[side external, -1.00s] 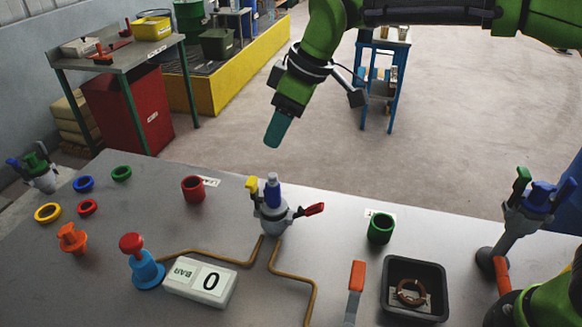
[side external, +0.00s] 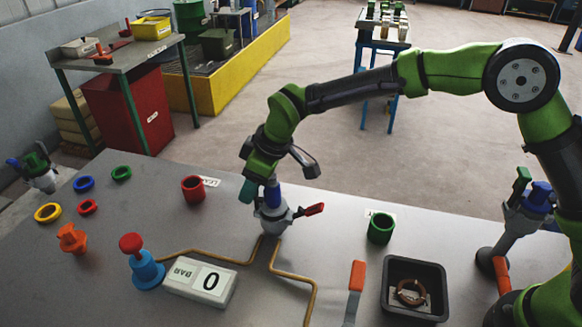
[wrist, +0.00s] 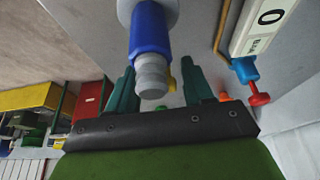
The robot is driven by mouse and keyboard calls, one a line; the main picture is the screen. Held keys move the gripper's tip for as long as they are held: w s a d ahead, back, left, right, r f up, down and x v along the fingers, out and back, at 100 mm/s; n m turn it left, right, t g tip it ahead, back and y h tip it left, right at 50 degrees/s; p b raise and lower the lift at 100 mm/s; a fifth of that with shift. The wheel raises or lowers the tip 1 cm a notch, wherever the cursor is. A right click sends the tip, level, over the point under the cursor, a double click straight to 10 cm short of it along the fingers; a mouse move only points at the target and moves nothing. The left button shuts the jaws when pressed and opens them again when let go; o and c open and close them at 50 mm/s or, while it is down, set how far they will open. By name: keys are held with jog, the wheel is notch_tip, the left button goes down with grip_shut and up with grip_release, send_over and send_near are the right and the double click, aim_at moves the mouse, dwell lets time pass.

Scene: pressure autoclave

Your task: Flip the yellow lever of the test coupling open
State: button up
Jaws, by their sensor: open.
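The test coupling (side external: 273,212) stands upright on the grey bench, with a grey body, a blue upper part and a red lever out to the right. Its yellow lever, on the left side, is hidden behind my gripper in the side view. My gripper (side external: 247,191) is open, with teal fingers pointing down at the coupling's upper left. In the wrist view the coupling's blue neck (wrist: 149,30) and grey tip overlap the gap between the fingers. A small yellow patch (wrist: 172,84) shows between the fingers; I cannot tell whether they touch the lever.
The pressure display (side external: 201,282) reads 0, beside a blue post with a red knob (side external: 143,261). Copper pipes run in front of the coupling. A red cup (side external: 193,189) stands left, a green cup (side external: 380,228) right. A black tray (side external: 414,286) sits at front right.

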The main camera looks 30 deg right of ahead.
grip_shut()
dwell(0.3)
jog(key=w+a+g+h, duration=0.1)
jog(key=w+g+h, duration=0.1)
jog(key=h, duration=0.1)
jog(key=shift+w+a+f+g, duration=0.15)
jog(key=shift+a+f+g, duration=0.2)
jog(key=shift+f+g, duration=0.05)
dwell(0.4)
dwell(0.5)
grip_release()
jog(key=shift+a, duration=0.1)
